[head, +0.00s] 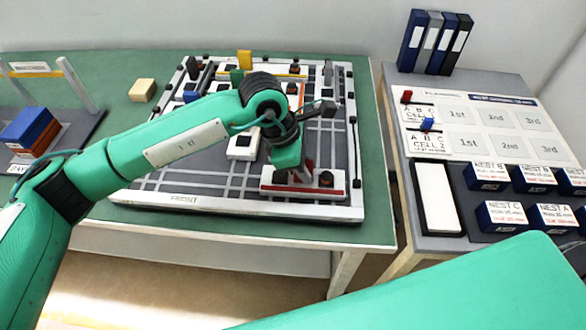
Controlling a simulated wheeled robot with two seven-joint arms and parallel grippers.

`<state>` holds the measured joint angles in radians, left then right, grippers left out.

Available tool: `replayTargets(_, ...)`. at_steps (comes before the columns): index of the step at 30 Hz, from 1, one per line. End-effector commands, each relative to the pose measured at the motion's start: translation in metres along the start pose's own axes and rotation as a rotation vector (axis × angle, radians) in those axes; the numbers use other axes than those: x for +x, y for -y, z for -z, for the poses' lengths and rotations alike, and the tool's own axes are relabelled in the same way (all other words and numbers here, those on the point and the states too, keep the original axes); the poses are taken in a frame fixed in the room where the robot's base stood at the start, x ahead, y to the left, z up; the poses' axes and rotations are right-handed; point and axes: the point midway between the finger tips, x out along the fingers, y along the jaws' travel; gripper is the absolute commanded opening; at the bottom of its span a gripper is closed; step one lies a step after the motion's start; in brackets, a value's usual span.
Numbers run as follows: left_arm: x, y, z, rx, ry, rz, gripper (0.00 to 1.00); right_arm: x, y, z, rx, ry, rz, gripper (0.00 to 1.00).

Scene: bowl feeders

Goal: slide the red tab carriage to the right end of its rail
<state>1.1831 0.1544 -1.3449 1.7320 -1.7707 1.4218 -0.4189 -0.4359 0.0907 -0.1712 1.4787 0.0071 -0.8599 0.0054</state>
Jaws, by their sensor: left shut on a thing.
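A low white carriage with a red stripe along its front (290,188) sits at the front right of the grey track board (180,200). A dark round knob (326,178) stands on its right part. My left gripper (296,174) reaches down onto this carriage and is shut on an upright part of it that looks dark red. The fingertips and the held part are largely hidden by the gripper's own body. The rail under the carriage cannot be made out clearly. My right gripper is out of view.
Yellow (244,60) and other small blocks stand toward the board's back. A tan block (142,90) lies on the green table. On the right table are small red (406,97) and blue (427,124) markers, several labelled blue nests and upright binders. My right arm crosses the lower right.

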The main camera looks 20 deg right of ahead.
Motion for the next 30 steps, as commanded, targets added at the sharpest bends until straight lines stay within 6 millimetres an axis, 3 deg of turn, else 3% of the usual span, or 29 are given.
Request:
replayTargets(15, 0.0011, 0.0004, -0.0071, 0.002, 0.005, 0.0, 0.0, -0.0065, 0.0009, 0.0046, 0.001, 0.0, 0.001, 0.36)
replayTargets(16, 0.0012, 0.0004, -0.0073, 0.002, 0.006, 0.0, 0.2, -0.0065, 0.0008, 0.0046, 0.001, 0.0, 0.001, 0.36)
replayTargets(19, 0.0013, 0.0003, -0.0069, 0.002, 0.005, -0.001, 0.4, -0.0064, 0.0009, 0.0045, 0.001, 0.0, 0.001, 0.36)
replayTargets(30, -0.0033, -0.0006, -0.0047, 0.0, 0.0, -0.002, 0.4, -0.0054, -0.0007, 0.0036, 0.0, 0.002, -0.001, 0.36)
